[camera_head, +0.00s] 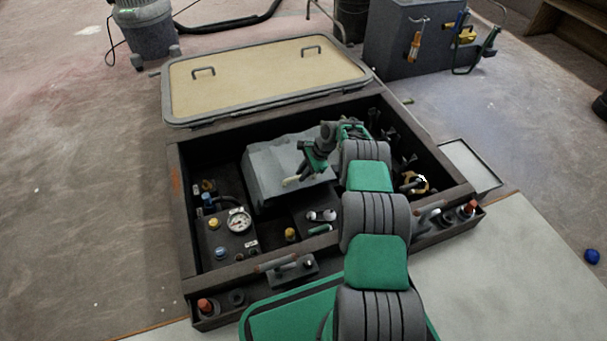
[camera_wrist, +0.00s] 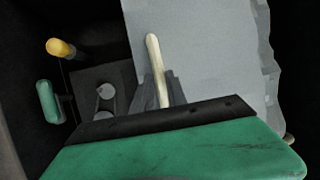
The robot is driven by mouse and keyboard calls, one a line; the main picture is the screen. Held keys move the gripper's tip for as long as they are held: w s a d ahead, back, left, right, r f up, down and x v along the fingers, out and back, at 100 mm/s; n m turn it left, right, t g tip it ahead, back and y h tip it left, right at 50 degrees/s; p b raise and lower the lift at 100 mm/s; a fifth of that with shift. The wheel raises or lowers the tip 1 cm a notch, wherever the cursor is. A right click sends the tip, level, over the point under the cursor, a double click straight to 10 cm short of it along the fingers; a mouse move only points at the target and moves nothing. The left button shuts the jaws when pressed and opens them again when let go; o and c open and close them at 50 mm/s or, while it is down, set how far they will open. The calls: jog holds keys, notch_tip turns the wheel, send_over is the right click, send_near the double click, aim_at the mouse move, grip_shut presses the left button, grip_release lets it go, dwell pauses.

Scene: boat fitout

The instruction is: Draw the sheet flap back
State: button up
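The grey sheet (camera_head: 275,175) lies over a boxy shape inside the open dark case, with its front face hanging down. In the wrist view the sheet (camera_wrist: 210,50) fills the upper middle and has a ragged right edge. My gripper (camera_head: 306,171) is over the sheet's front right part. In the wrist view its dark fingers (camera_wrist: 160,90) stand close on both sides of a slim cream stick (camera_wrist: 154,62) and look shut on it. The stick's tip (camera_head: 291,182) shows by the sheet's front edge; I cannot tell whether it touches. My arm hides the sheet's right side.
The case's wall (camera_head: 180,225) surrounds the sheet. A gauge (camera_head: 238,221), knobs and a yellow cap (camera_head: 290,234) crowd the front left. Fittings (camera_head: 412,184) line the right. The lid (camera_head: 265,78) lies open behind. Handles (camera_head: 285,262) stand on the front ledge.

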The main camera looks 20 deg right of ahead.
jog(key=o, duration=0.4)
jog(key=p+v, duration=0.3)
jog(key=v, duration=0.5)
jog(key=shift+p, duration=0.3)
